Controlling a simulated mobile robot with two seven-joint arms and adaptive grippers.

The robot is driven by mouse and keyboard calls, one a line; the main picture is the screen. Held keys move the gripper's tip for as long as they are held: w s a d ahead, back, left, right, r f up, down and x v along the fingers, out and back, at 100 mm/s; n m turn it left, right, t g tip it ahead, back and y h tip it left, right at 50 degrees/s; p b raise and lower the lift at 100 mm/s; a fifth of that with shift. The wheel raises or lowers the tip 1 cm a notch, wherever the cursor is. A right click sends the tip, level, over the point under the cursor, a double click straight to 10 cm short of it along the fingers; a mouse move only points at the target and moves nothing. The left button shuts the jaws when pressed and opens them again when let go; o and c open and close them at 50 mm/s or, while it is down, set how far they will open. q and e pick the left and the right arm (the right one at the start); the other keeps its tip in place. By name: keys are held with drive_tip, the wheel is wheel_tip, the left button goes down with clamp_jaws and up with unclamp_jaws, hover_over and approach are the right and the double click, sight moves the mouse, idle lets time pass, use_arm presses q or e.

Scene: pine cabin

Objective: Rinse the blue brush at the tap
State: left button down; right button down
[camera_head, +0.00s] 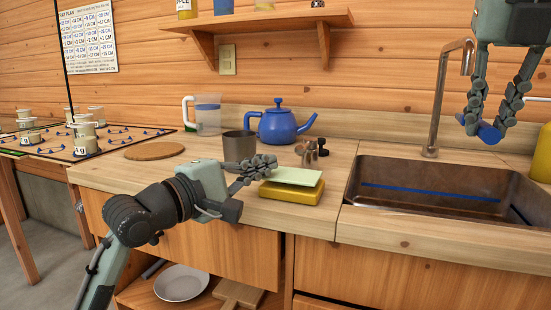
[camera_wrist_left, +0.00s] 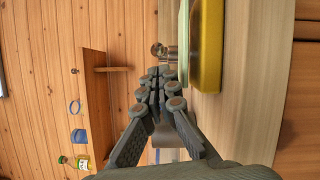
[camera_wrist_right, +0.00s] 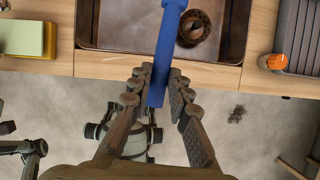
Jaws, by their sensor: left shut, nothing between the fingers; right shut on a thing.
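My right gripper (camera_head: 482,118) is shut on the blue brush (camera_head: 490,134) above the sink (camera_head: 350,203), to the right of the tap (camera_head: 438,100). In the head view only a short blue end shows below the fingers. In the right wrist view the brush's blue handle (camera_wrist_right: 166,55) runs from between the fingertips (camera_wrist_right: 158,88) up past the top edge. Its bristles are not clearly visible. No water shows at the spout. My left gripper (camera_head: 262,166) is shut and empty over the counter, close to the green-topped yellow block (camera_head: 290,193).
A grey cup (camera_head: 239,146), blue kettle (camera_head: 279,125) and clear jug (camera_head: 207,115) stand behind my left gripper. A round drain (camera_wrist_right: 194,27) shows in the sink. An orange-capped item (camera_wrist_right: 272,62) lies beside a grey rack (camera_wrist_right: 300,40). Below the counter, a plate (camera_head: 181,284) sits on an open shelf.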

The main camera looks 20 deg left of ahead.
use_arm(q)
drive_tip(key=shift+v, duration=0.8)
drive_tip(key=shift+r+p, duration=0.7)
drive_tip(key=shift+r, duration=0.05)
use_arm(e)
drive_tip(key=s+r, duration=0.5)
drive_tip(key=shift+a, duration=0.2)
use_arm(q)
drive_tip(key=shift+s+f, duration=0.1)
use_arm(e)
drive_tip(key=shift+s, duration=0.1)
